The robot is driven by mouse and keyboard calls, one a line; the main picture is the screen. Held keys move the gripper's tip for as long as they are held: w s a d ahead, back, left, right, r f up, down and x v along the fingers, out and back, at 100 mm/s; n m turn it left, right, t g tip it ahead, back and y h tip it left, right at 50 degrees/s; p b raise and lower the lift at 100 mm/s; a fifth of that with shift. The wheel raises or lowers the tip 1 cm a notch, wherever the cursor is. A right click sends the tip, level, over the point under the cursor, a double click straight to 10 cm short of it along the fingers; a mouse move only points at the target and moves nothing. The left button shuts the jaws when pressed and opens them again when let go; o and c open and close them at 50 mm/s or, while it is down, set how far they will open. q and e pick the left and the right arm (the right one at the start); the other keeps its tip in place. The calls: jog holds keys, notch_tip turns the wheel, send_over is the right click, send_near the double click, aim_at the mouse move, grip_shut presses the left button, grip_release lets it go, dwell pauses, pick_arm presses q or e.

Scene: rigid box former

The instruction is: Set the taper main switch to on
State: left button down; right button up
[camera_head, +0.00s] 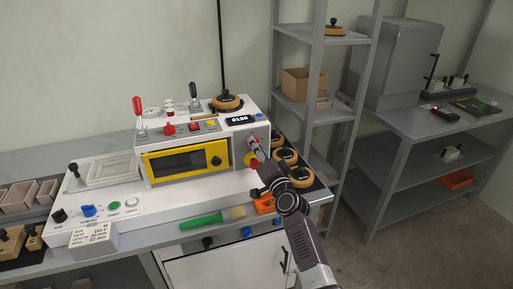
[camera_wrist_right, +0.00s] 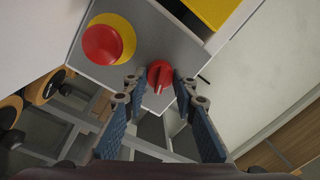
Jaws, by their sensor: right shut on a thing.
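The red rotary switch (camera_wrist_right: 159,74) sits on the grey end face of the white machine (camera_head: 255,131), beside a red mushroom button on a yellow base (camera_wrist_right: 102,44). In the wrist view my right gripper (camera_wrist_right: 163,90) has its fingertips on either side of the red switch and is shut on it. The switch's ridge points down, slightly tilted. In the head view my right gripper (camera_head: 256,147) reaches the machine's right end and hides the switch; the mushroom button (camera_head: 251,160) shows just below. My left gripper is not in view.
Tape rolls (camera_head: 286,156) lie close behind my right gripper. A green-handled tool (camera_head: 203,221) lies on the front of the bench. A grey shelf rack (camera_head: 318,75) stands at the right, with a grey cabinet on a table (camera_head: 447,121) beyond it.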

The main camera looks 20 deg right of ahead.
jog(key=shift+m, duration=2.4)
jog(key=o, duration=1.2)
jog(key=shift+f, duration=0.1)
jog(key=shift+c, duration=0.2)
jog(key=s, duration=1.2)
jog(key=shift+d+f, duration=0.2)
jog(key=shift+f, duration=0.2)
